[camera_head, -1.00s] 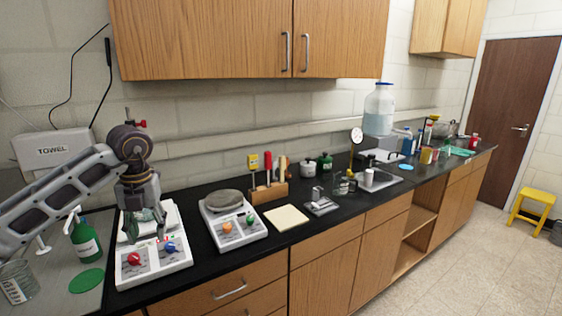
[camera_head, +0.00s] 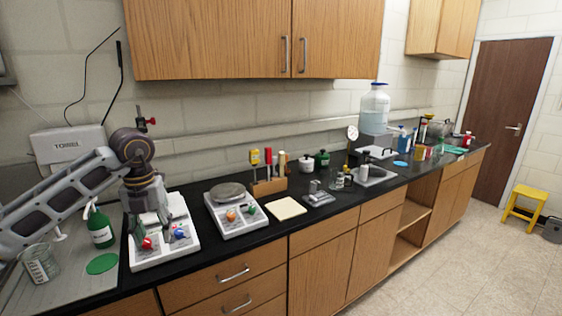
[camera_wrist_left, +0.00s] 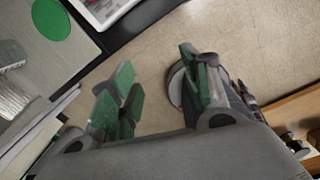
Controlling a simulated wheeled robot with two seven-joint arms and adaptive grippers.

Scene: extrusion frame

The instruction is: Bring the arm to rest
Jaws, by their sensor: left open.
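My left arm comes in from the left in the head view. Its gripper (camera_head: 160,230) points down, in front of a white two-knob hot plate (camera_head: 165,257) in the picture. The left wrist view shows the same gripper (camera_wrist_left: 158,88) open, its green-padded fingers apart with nothing between them. Pale floor (camera_wrist_left: 150,60) lies beneath the fingers there, and the counter's dark edge (camera_wrist_left: 140,22) is off to the upper left. The gripper is thus in front of the counter rather than over it. My right gripper is in neither view.
On the counter stand a beaker (camera_head: 40,263), a green bottle (camera_head: 100,228), a second two-knob hot plate (camera_head: 236,222), a tool block (camera_head: 269,187) and a cream pad (camera_head: 286,208). Wooden cabinets (camera_head: 250,40) hang above. Open floor (camera_head: 450,270) lies at right.

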